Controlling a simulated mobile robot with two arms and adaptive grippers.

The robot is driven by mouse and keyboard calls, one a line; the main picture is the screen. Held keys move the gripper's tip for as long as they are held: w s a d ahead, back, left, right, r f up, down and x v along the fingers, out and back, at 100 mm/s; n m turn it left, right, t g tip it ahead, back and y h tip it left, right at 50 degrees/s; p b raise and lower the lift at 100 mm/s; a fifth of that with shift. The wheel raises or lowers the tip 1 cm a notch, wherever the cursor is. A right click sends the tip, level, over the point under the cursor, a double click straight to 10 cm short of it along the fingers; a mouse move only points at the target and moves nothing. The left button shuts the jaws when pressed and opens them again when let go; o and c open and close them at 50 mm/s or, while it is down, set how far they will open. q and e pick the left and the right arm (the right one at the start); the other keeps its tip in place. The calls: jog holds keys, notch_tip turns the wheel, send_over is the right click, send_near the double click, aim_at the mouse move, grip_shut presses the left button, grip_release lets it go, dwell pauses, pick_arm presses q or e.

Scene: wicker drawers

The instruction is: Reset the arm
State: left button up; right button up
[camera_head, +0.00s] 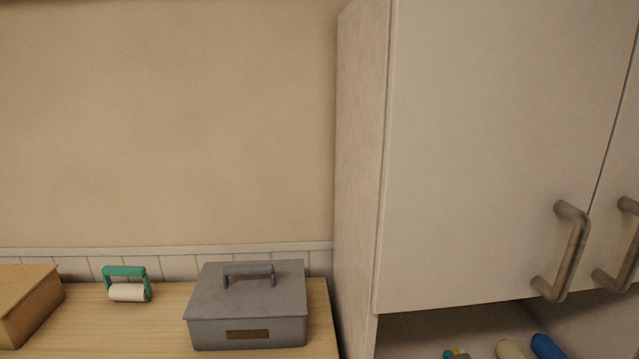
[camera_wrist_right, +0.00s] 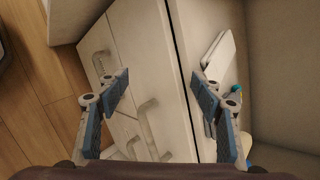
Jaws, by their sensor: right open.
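My right gripper (camera_wrist_right: 160,92) shows in the right wrist view with its two blue-padded fingers spread wide apart. It is open, and nothing is between the fingers. Beyond the fingers are pale drawer fronts with handles (camera_wrist_right: 148,125). Neither gripper shows in the head view, and my left gripper is in no view.
A white cabinet (camera_head: 490,130) with metal handles (camera_head: 568,250) fills the right of the head view. A grey lidded box (camera_head: 245,305), a green-handled roller (camera_head: 126,283) and a wooden box (camera_head: 25,300) stand on the wooden top (camera_head: 100,330). Wooden floor (camera_wrist_right: 50,100) shows at left in the wrist view.

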jog(key=s+a+n+g+h, duration=0.1)
jog(key=s+a+n+g, duration=0.2)
jog(key=s+n, duration=0.65)
jog(key=s+a+n+g+h, duration=0.2)
jog(key=s+n, duration=0.4)
jog(key=n, duration=0.6)
notch_tip(320, 180, down, 27)
jog(key=s+g, duration=0.2)
jog(key=s+d+f, duration=0.2)
jog(key=s+f, duration=1.3)
jog(key=s, duration=0.2)
jog(key=shift+d+f+g, duration=0.15)
jog(key=shift+d+g, duration=0.2)
jog(key=shift+g, duration=0.05)
jog(key=shift+n, duration=0.25)
